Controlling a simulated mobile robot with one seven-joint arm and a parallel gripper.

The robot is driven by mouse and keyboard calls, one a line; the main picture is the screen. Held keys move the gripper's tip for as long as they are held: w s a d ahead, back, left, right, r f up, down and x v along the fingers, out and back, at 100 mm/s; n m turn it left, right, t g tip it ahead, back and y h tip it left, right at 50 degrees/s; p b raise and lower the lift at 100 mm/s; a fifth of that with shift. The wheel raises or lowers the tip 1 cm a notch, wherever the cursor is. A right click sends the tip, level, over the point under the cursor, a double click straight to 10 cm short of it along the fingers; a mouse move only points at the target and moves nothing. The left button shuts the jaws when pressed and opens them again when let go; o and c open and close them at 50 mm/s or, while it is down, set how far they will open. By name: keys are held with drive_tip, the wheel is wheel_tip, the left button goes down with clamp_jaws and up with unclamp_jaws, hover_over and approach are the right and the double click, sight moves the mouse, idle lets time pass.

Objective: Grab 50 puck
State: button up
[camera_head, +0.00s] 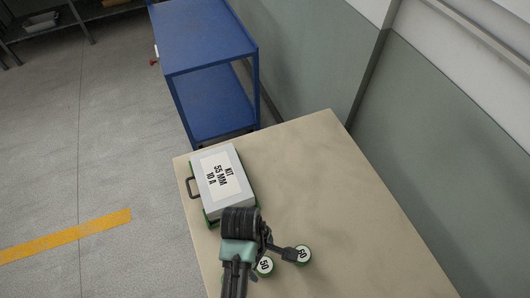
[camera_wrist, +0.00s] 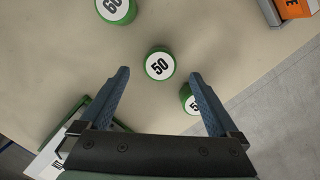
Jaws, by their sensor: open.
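The 50 puck (camera_wrist: 158,68) is a round green puck with a white top. In the wrist view it lies between and slightly beyond the fingertips of my gripper (camera_wrist: 160,73), which is open and empty. I cannot tell how far above the puck the fingers are. In the head view a puck marked 50 (camera_head: 264,267) shows beside my gripper (camera_head: 272,246), on the beige table (camera_head: 350,220). My wrist and hand hide part of the table there.
A 60 puck (camera_head: 302,254) lies close by. A third green puck (camera_wrist: 188,98) is partly hidden behind one finger, its label starting with 5. A grey kit case (camera_head: 238,190) stands behind my gripper. An orange-labelled box (camera_wrist: 290,8) is at upper right. A blue cart (camera_head: 205,35) stands beyond.

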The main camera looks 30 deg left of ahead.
sight(264, 265)
drive_tip(key=shift+d+f+p, duration=0.2)
drive_tip(key=shift+f+p, duration=0.05)
drive_tip(key=shift+f, duration=1.4)
drive_tip(key=shift+d+f+p, duration=0.2)
drive_tip(key=shift+f, duration=1.4)
drive_tip(key=shift+c, duration=0.2)
drive_tip(key=c, duration=1.5)
